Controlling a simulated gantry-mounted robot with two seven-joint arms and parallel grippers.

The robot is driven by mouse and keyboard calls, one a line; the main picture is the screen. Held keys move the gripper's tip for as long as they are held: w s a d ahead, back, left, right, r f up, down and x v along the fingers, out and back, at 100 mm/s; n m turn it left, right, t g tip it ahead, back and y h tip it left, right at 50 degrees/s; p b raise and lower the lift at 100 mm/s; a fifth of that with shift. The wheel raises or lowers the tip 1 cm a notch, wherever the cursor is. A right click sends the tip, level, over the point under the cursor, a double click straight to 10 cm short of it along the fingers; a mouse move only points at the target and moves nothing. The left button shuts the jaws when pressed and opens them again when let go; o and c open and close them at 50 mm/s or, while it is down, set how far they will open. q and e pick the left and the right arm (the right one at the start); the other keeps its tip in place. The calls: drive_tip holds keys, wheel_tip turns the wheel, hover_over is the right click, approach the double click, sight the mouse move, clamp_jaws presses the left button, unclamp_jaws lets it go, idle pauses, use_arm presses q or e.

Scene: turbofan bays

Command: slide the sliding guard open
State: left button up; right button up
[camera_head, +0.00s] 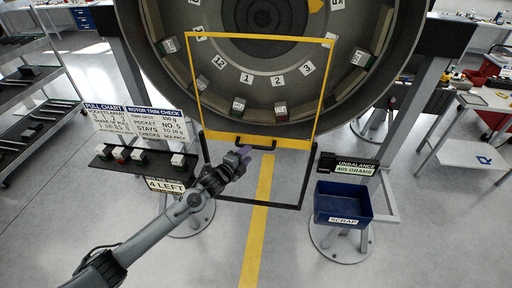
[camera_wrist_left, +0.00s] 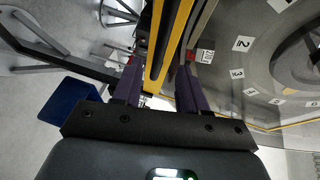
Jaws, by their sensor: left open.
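The sliding guard (camera_head: 326,90) is a clear panel in a yellow frame. It stands in front of the lower part of the round turbofan opening (camera_head: 262,80). A dark handle (camera_head: 262,147) sits on its bottom edge. My left gripper (camera_head: 245,153) is open, just below and in front of that handle. In the left wrist view, the purple fingers of my left gripper (camera_wrist_left: 158,85) lie on either side of the guard's yellow and black edge (camera_wrist_left: 160,50). I cannot tell whether they touch it. My right gripper is in neither view.
A dark lower frame (camera_head: 290,206) hangs below the guard. A shelf with several small blocks (camera_head: 130,158) is at left. A blue scrap bin (camera_head: 343,203) stands at right and also shows in the left wrist view (camera_wrist_left: 70,100). The floor (camera_head: 225,240) in front is clear.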

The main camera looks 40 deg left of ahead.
sight(255, 148)
use_arm(q)
drive_tip(key=x, duration=0.7)
drive_tip(key=shift+w, duration=0.2)
clamp_jaws()
drive_tip(key=shift+f, duration=0.1)
